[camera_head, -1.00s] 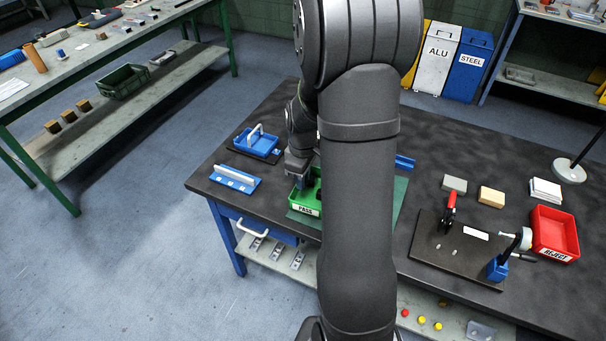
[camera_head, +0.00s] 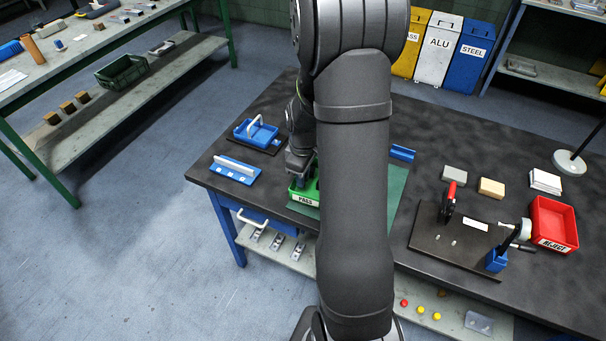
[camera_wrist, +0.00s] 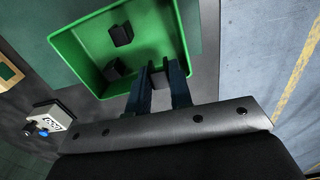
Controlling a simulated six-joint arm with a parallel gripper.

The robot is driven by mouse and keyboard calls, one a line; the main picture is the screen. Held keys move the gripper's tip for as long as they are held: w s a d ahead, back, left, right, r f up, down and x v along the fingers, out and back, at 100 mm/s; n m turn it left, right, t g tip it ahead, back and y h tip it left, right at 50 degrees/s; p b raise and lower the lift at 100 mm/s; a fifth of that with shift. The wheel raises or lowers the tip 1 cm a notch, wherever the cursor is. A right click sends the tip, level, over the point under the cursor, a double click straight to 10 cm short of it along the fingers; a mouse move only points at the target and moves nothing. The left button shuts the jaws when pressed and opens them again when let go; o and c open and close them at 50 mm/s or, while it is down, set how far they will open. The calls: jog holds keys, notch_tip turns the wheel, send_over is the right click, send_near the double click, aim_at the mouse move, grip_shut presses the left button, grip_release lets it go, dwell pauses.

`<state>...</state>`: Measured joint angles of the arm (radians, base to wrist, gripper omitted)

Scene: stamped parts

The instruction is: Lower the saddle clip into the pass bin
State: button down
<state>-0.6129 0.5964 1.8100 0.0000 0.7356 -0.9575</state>
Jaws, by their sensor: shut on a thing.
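The green pass bin (camera_head: 292,194) stands near the left end of the dark bench, its PASS label facing front. It fills the top of the wrist view (camera_wrist: 75,45). My gripper (camera_wrist: 163,66) points into the bin by one wall, its fingers shut on a small grey piece, the saddle clip (camera_wrist: 159,81). Only part of the clip shows between the fingers. I cannot tell whether it touches the bin floor. Two dark pieces (camera_wrist: 121,34) lie in the bin, one close to the fingers. In the head view my arm hides part of the bin and the clip.
A blue tray with a handle (camera_head: 256,134) and a blue rack (camera_head: 236,170) stand left of the bin. A dark fixture plate (camera_head: 440,246) and the red reject bin (camera_head: 553,222) are at the right.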

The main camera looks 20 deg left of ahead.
jog(key=shift+f, duration=2.55)
dwell(1.0)
jog(key=c, duration=1.2)
grip_release()
notch_tip(320, 180, up, 18)
jog(key=shift+f, duration=0.25)
notch_tip(320, 180, down, 17)
jog(key=shift+f, duration=0.2)
